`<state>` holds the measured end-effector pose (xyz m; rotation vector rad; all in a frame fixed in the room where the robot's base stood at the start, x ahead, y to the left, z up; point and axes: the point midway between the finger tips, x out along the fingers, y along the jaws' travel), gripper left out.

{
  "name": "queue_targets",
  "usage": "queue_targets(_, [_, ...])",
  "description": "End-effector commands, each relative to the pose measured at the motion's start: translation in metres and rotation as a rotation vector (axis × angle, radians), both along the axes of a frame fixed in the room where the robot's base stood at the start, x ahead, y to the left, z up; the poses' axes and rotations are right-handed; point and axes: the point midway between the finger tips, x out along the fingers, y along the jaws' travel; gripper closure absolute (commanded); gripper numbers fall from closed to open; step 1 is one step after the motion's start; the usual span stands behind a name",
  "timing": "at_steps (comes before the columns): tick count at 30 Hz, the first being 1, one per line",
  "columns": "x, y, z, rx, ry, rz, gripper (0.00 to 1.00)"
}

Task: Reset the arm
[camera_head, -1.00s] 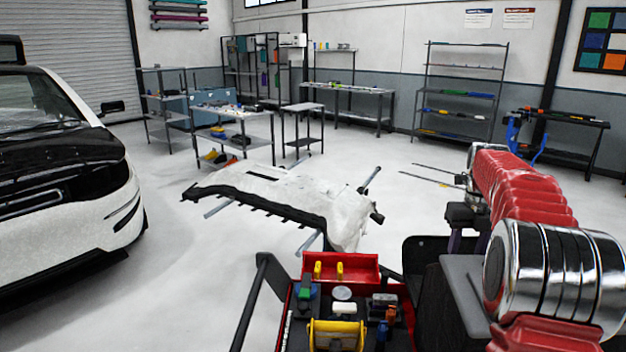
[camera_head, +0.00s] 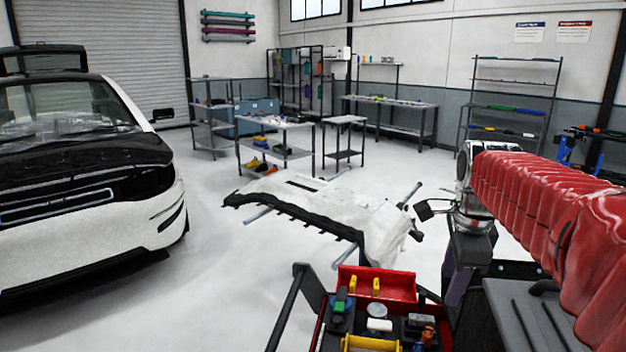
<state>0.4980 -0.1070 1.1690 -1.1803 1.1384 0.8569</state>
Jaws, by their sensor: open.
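My arm in its red sleeve (camera_head: 545,195) reaches in from the right edge to a silver wrist joint (camera_head: 473,205) right of centre. A small dark end part of my gripper (camera_head: 428,210) juts left from this joint, in front of the far right end of the white panel on its stand. My gripper is open, with nothing seen in it. Its fingers are small and hard to make out separately.
A white bumper-like panel (camera_head: 335,205) lies on a stand ahead. A red tool tray (camera_head: 378,283) is on my body below. A black-and-white car (camera_head: 90,190) stands left. Carts and shelves (camera_head: 512,100) line the back. The floor (camera_head: 240,290) left of the tray is clear.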

Motion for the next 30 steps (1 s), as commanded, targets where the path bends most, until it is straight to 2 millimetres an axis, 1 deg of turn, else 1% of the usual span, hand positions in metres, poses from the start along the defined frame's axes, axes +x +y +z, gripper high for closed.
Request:
queue_targets(1, [-0.011, 0.008, 0.001, -0.019, -0.008, 0.073, 0.57])
queue_targets(8, [-0.054, 0.037, -0.004, -0.121, -0.04, 0.433, 0.57])
queue_targets(14, [-0.092, 0.06, -0.015, -0.221, -0.066, 0.747, 0.57])
queue_targets(23, [-0.147, 0.087, -0.043, -0.393, -0.101, 1.205, 0.57])
queue_targets(27, [-0.172, 0.097, -0.06, -0.483, -0.115, 1.415, 0.57])
queue_targets(30, [-0.186, 0.102, -0.072, -0.542, -0.122, 1.542, 0.57])
